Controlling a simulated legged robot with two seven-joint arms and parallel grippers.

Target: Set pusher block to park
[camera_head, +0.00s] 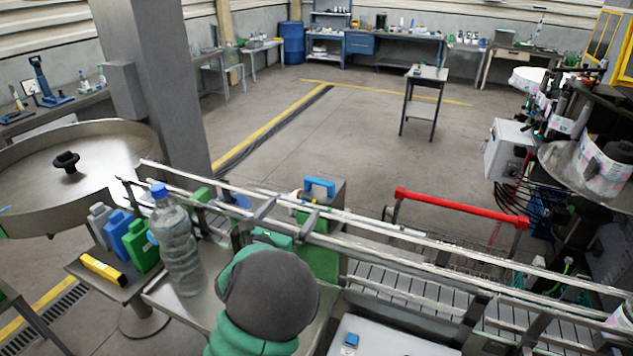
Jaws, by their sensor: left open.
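A grey block with a blue handle on top (320,187) and a green lower side stands by the conveyor rails, near the middle of the head view. It may be the pusher block; no label shows. My left arm, green with a dark grey rounded joint, rises from the bottom centre. My left gripper (291,214) is just beyond that joint, mostly hidden by it. Its two dark fingers seem spread near the rails, left of the blue handle, with nothing seen between them. Contact with the block cannot be told. My right gripper is not in view.
Conveyor rails (470,251) run across the front, with a red bar (460,207) behind. A clear bottle with a blue cap (176,245) stands left of my arm, beside several coloured jugs (139,243). A round steel table (105,150) is at left. Open floor lies beyond.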

